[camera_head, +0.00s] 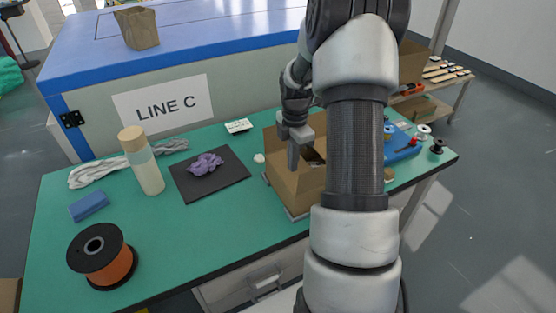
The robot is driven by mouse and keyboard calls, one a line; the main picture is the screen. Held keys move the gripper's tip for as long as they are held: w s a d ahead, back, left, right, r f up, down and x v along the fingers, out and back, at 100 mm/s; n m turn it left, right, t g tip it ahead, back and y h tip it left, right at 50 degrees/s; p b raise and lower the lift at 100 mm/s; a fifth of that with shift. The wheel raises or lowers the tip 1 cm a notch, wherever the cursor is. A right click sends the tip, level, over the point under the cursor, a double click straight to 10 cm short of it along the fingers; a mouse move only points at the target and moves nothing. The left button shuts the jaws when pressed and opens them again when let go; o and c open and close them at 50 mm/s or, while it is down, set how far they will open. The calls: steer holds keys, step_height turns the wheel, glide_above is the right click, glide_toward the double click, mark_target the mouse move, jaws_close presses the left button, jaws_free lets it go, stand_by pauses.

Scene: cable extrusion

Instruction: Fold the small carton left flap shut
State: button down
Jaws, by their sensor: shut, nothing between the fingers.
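The small carton (286,188) is an open brown cardboard box on the right half of the green table. Its upper part shows left of my arm; my arm hides its right side. My gripper (293,168) points down at the carton's top, near its left part. The fingers are together and hold nothing. I cannot tell whether the fingers touch a flap. The left flap's exact position is hard to make out behind the gripper. A dark opening shows just right of the fingers.
On the green table (200,240) stand a bottle (142,162), an orange spool (101,258), a blue block (88,206) and a black mat (183,185) with a purple cloth (205,164). A blue tray (402,148) lies right of my arm. The table's front middle is clear.

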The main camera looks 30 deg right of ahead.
step_height(320, 180, up, 8)
steer(key=p, duration=0.5)
